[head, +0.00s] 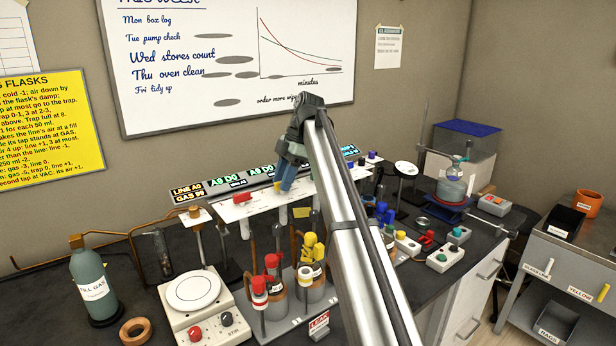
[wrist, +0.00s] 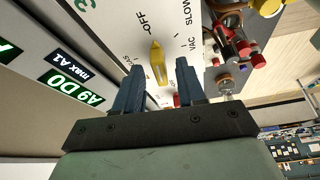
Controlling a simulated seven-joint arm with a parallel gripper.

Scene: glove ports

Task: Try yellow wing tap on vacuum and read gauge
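The yellow wing tap (wrist: 157,62) sits on the white panel in the wrist view, its narrow tip toward the OFF mark (wrist: 147,20). The VAC mark (wrist: 192,45) is right of it. My gripper (wrist: 160,67) is open, with its blue fingers on either side of the tap; I cannot tell whether they touch it. In the head view my gripper (head: 288,178) reaches down to the white panel (head: 240,208), and my arm hides part of it. A display (wrist: 72,87) beside the tap reads A9 D0, max A1. Another display (head: 187,191) reads LINE A0, GAS 99.
Flasks with red (head: 260,285) and yellow tops stand in front of the panel. Coloured switch boxes (head: 444,257) are at right. A yellow notice (head: 50,125) hangs on the wall.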

